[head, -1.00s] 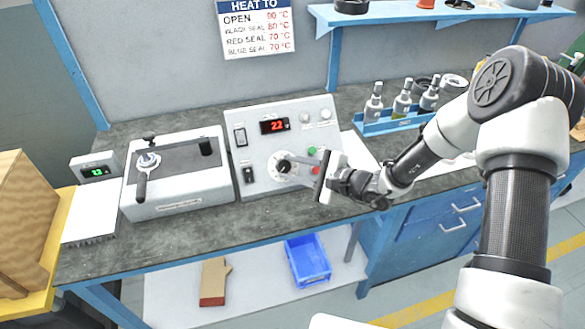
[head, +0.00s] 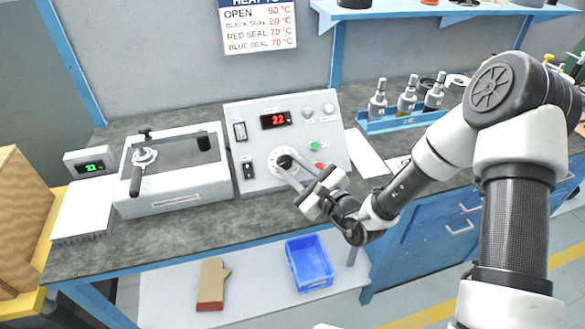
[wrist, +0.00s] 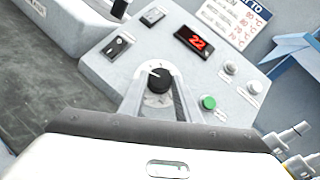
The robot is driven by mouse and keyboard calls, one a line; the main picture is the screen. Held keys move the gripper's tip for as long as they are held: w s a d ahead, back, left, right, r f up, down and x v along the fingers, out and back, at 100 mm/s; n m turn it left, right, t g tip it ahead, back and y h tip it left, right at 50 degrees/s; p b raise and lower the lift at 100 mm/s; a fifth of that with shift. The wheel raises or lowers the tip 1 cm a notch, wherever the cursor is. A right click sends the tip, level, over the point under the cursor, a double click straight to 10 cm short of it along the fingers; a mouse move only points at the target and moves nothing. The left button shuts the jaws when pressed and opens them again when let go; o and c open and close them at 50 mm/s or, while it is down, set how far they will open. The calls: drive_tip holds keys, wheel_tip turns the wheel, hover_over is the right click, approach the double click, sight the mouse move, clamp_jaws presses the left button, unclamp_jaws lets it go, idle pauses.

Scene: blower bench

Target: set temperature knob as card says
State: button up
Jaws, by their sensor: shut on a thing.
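The temperature knob (head: 285,162) is a black dial on a white scale, low on the front of the grey control box (head: 325,170). It also shows in the wrist view (wrist: 159,80), with its white mark pointing to the upper left. My gripper (head: 287,166) reaches it from the lower right, one finger on each side, shut on the knob. The fingers show in the wrist view (wrist: 158,92). The red display (head: 275,120) reads 22. The card (head: 259,28) on the wall lists OPEN 90 °C, BLACK SEAL 80 °C, RED SEAL 70 °C and BLUE SEAL 70 °C.
A white machine with a black lever (head: 172,170) stands left of the box, beside a small green display (head: 91,167). A green button (head: 314,146) and a red one (head: 320,167) sit right of the knob.

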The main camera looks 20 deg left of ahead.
drive_tip(key=shift+m, duration=0.4)
drive_tip(key=o, duration=1.1)
drive_tip(key=shift+c, duration=0.2)
drive_tip(key=p+v, duration=0.4)
drive_tip(key=v, duration=1.3)
drive_tip(key=shift+s+f, duration=0.15)
drive_tip(key=shift+s, duration=0.15)
